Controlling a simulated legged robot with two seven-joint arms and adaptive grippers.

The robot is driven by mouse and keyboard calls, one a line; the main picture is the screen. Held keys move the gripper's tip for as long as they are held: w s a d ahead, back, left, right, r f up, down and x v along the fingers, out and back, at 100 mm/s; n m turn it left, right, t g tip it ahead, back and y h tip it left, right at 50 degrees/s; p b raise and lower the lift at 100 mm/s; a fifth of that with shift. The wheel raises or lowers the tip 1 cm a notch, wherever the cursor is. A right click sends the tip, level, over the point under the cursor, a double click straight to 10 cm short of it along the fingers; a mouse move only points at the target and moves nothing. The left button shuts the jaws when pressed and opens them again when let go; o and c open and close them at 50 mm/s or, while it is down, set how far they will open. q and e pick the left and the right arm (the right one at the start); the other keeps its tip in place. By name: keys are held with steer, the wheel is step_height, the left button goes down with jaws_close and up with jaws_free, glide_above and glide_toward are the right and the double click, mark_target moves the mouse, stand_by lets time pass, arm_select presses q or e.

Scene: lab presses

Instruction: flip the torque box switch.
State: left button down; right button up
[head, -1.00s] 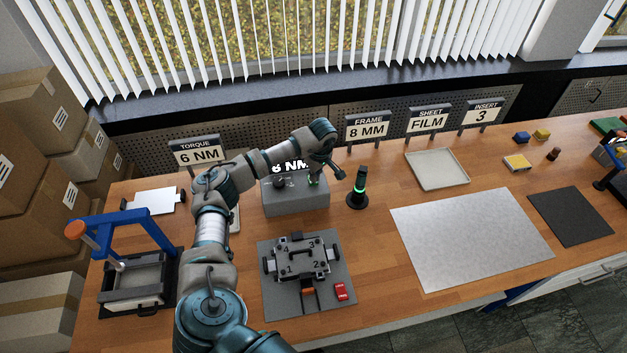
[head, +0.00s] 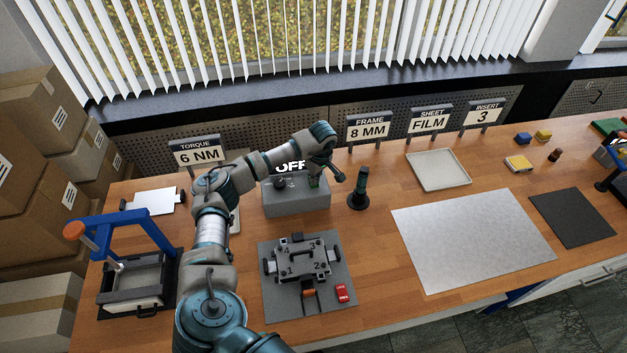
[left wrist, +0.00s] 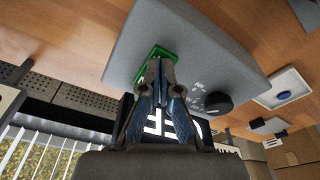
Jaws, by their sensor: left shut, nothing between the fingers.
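The torque box (head: 297,203) is a grey box at the back of the bench, with a black dial (head: 281,183) and the text OFF floating above it. Its green switch plate (left wrist: 143,72) shows in the left wrist view, with my fingers over the middle of it. My left gripper (left wrist: 160,62) is shut and empty, its tips at the switch plate. The switch lever is hidden behind the fingers, and I cannot tell whether they touch it. In the head view the left gripper (head: 315,178) is at the right part of the box top.
A dark, unlit signal post (head: 360,190) stands just right of the box. A clamping fixture (head: 300,262) lies in front of it, with a small red piece (head: 342,292). A blue-framed press (head: 120,222) is at left. A sign reads TORQUE 6 NM (head: 198,152).

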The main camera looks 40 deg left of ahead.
arm_select(q)
step_height(320, 180, up, 2)
steer(key=shift+a+r+p, duration=0.15)
steer(key=shift+r+p, duration=0.1)
steer(key=shift+p, duration=0.55)
steer(key=shift+r+p, duration=1.6)
steer(key=shift+r, duration=0.6)
steer(key=shift+f, duration=0.1)
